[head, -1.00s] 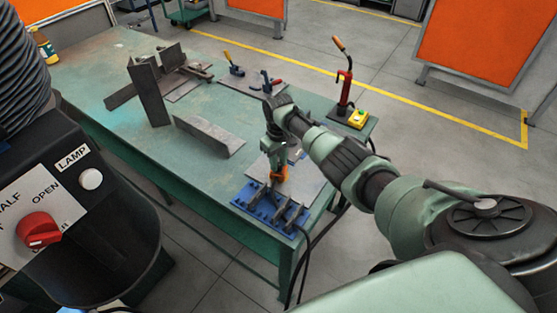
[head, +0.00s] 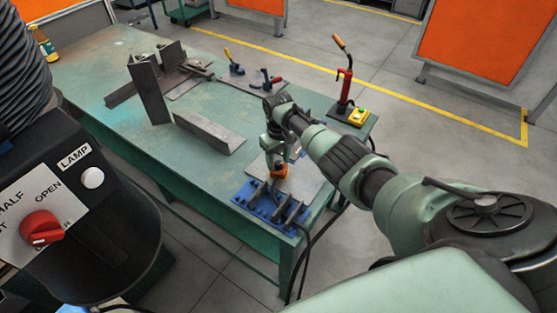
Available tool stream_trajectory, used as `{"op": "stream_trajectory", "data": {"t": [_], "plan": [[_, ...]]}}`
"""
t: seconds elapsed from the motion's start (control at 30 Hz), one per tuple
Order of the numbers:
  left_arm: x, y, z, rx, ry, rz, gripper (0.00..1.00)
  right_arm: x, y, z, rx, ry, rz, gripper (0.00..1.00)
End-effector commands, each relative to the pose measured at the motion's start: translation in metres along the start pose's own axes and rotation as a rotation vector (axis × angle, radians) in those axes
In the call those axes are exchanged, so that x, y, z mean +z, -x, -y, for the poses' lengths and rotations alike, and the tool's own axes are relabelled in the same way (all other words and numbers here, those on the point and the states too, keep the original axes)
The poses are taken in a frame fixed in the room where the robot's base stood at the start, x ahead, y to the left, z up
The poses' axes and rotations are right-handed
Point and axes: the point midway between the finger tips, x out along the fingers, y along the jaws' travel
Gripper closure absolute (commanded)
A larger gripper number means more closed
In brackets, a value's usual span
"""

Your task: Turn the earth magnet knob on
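My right gripper (head: 279,162) points down over the near right corner of the green table, at a small orange part (head: 280,172), which seems to be the earth magnet knob. The fingertips are at or very close to the knob and partly cover it. At this size I cannot tell whether they touch it or how far apart they are. Which way the knob is turned is also unclear. My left gripper is not in view.
A blue rack (head: 255,203) with dark pieces stands right by the knob on the green table (head: 100,75). Cables hang off the near edge. Steel angle pieces (head: 208,133) lie further left. A lamp control box (head: 92,178) fills the left foreground.

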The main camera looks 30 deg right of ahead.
Motion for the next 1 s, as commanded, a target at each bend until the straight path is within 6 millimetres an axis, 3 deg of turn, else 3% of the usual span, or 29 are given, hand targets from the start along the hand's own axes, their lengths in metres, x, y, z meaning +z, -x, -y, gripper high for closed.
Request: {"op": "stream_trajectory", "data": {"t": [0.27,0.7,1.0], "plan": [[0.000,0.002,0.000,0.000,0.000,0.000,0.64,-0.001,0.008,-0.001,0.000,0.001,-0.002,0.52],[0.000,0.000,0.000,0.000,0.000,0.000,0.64,-0.001,0.070,0.000,0.000,0.000,-0.002,0.52],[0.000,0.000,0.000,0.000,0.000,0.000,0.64,0.000,0.078,0.000,0.000,0.000,0.000,0.52]]}}
